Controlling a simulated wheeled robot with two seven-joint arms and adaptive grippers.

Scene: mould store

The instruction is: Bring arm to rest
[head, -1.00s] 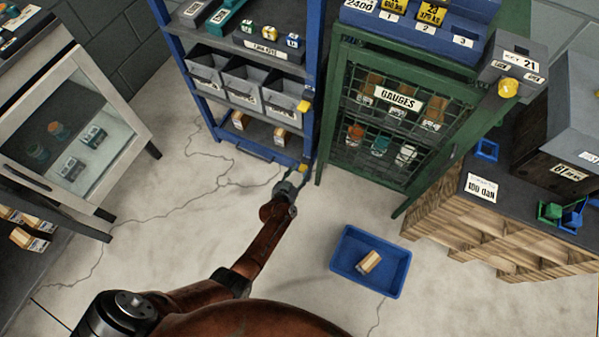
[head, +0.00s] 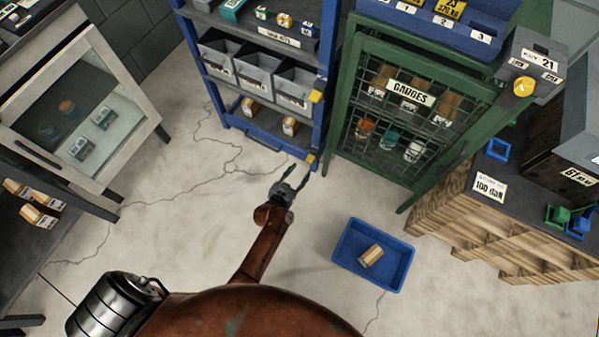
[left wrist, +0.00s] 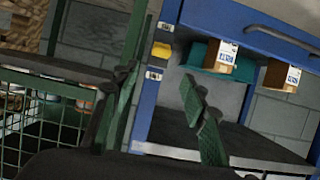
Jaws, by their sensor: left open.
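My left arm reaches up from the bottom of the head view. Its left gripper (head: 291,179) is open and empty, in front of the foot of the blue shelf rack (head: 327,100). In the left wrist view the two green fingers of the left gripper (left wrist: 160,110) stand apart with nothing between them. The blue rack upright (left wrist: 165,85) shows behind them. My right gripper is in neither view.
A blue tray (head: 343,255) with a small carton (head: 371,256) lies on the floor, right of my arm. A green gauge cabinet (head: 340,105) stands beyond it. A glass-door cabinet (head: 150,100) is at left. A wooden bench (head: 450,215) is at right. Cracked floor (head: 180,210) between is clear.

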